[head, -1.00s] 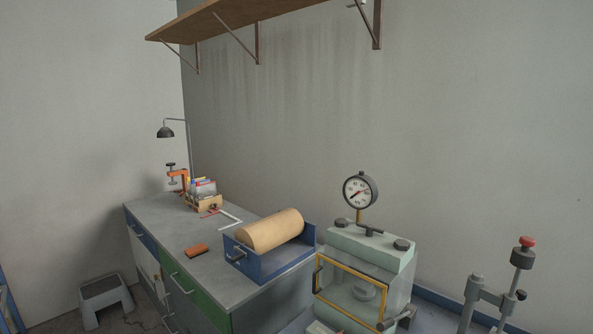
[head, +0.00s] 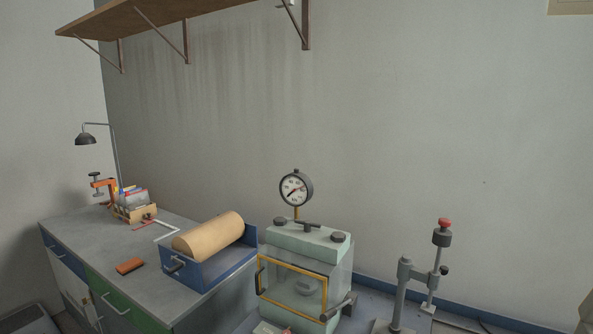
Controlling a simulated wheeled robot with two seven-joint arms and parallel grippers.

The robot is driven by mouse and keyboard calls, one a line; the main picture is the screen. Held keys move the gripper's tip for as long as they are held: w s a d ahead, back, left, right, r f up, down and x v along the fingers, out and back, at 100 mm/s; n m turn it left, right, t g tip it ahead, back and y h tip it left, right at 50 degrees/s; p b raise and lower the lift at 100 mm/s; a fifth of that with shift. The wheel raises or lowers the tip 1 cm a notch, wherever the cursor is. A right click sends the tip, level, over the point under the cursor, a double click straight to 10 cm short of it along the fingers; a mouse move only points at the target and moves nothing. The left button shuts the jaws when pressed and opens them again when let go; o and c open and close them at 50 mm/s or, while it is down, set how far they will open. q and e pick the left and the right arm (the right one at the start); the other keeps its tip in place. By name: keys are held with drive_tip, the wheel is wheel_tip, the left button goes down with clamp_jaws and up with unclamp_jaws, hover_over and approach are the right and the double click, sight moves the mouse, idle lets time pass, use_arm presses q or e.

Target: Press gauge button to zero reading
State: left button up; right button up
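The round gauge (head: 296,188) has a white dial, a dark rim and a dark knob on top. It stands upright on a brass stem above a pale green chamber (head: 309,240). The chamber has a glass front framed in yellow and black knobs on its lid. The gauge's needle points to the lower left of the dial; the numbers are too small to read. To the right, a grey stand (head: 402,290) carries a red button (head: 444,223) on a dark cylinder. Neither of my grippers shows in the head view.
A grey-topped bench (head: 85,240) at left holds a blue tray (head: 215,272) with a tan roll (head: 208,236), an orange block (head: 129,266), an orange clamp (head: 103,184) and a lamp (head: 86,139). A wooden shelf (head: 150,22) overhangs the back wall.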

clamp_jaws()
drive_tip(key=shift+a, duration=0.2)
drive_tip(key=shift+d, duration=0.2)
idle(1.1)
